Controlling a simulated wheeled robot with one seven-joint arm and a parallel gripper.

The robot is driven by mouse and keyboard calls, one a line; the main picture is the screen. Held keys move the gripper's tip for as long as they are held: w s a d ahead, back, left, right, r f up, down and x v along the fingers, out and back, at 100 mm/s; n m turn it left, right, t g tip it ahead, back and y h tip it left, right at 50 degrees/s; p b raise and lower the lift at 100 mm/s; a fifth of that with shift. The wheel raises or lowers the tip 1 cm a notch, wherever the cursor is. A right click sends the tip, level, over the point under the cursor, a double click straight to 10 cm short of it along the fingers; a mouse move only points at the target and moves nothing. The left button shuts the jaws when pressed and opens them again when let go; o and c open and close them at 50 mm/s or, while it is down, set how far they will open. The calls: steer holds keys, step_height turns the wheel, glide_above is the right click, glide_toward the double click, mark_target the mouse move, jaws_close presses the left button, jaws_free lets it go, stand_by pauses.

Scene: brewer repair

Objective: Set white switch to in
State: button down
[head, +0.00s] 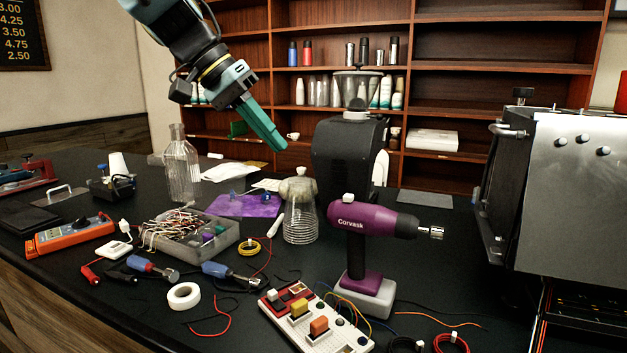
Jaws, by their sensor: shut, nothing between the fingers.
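A pale board (339,338) with coloured switch-like parts lies at the front middle of the black counter. It carries a yellow part (299,308), an orange part (319,326) and a red block (281,299) with whitish pieces on it. A separate small white plate (115,249) lies at the left. My gripper (280,145) is shut and empty, with teal fingers pointing down right, high above the counter and far from the board.
A purple drill (372,217) stands upright just behind the board. A grey bin of wires (222,246), a tape roll (184,296), a glass bottle (181,172) and a black grinder (346,158) also crowd the counter. A large metal machine (575,200) is at right.

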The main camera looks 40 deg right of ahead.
mark_target(348, 198)
steer(key=s+d+f+p, duration=0.4)
steer(key=s+d+f, duration=0.1)
steer(key=d+f, duration=0.2)
steer(key=shift+s+d+f, duration=0.25)
steer(key=shift+s+f, duration=0.15)
steer(key=shift+f, duration=0.15)
